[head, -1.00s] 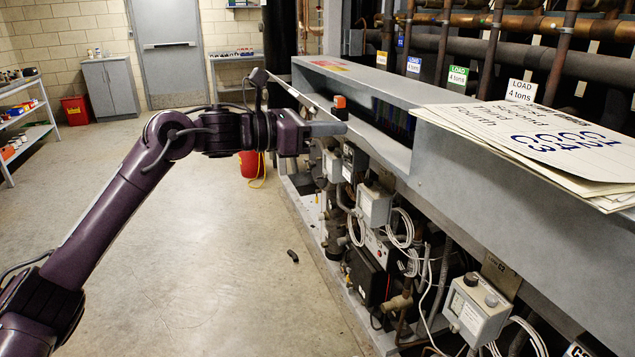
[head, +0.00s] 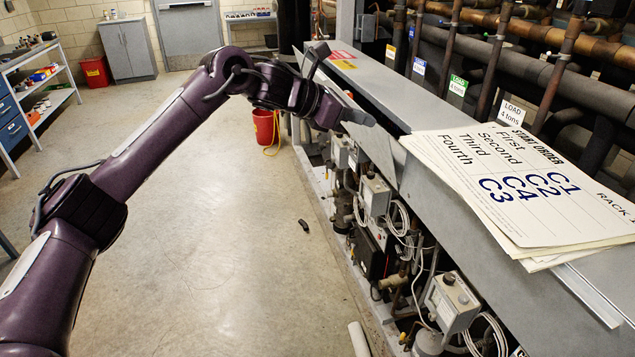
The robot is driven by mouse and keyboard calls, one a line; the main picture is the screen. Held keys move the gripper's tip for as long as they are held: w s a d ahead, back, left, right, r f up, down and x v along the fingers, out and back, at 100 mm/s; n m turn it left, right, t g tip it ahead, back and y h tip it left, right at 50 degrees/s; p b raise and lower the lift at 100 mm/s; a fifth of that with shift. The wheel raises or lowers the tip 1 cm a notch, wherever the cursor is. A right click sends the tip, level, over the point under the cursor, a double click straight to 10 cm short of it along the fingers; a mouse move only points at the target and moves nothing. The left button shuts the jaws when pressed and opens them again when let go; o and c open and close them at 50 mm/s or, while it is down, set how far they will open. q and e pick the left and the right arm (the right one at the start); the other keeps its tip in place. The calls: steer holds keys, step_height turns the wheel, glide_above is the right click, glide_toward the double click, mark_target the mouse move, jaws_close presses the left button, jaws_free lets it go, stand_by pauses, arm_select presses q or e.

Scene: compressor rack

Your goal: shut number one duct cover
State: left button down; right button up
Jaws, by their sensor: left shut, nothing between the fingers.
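The grey duct (head: 375,73) runs along the top of the compressor rack. Its far section has a narrow dark gap along the top. A flat grey cover panel (head: 376,158) stands tilted along the front edge of this section, not flush with the top. My left gripper (head: 360,117) is shut and empty, with its fingers at the aisle side of the panel near its upper edge. It appears to be against the panel, but I cannot tell contact for sure. The gripper and wrist hide part of the panel. My right gripper is not in view.
Start-order papers (head: 530,185) lie on the nearer duct section. Pipes with load tags (head: 458,86) run behind. Control boxes and cables (head: 447,300) sit below the duct. A red bucket (head: 265,127) stands on the floor.

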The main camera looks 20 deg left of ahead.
mark_target(396, 117)
arm_select(q)
steer(key=d+r+p, duration=0.1)
steer(key=w+d+p, duration=0.1)
steer(key=p, duration=0.1)
steer(key=shift+w+d+r, duration=0.3)
steer(key=shift+r, duration=0.05)
steer(key=shift+w+d+g+y+p, duration=0.35)
steer(key=shift+d+y+p, duration=0.2)
steer(key=shift+p, duration=0.25)
steer(key=shift+w+d+f, duration=0.15)
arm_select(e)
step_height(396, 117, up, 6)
arm_select(q)
steer(key=shift+f, duration=0.1)
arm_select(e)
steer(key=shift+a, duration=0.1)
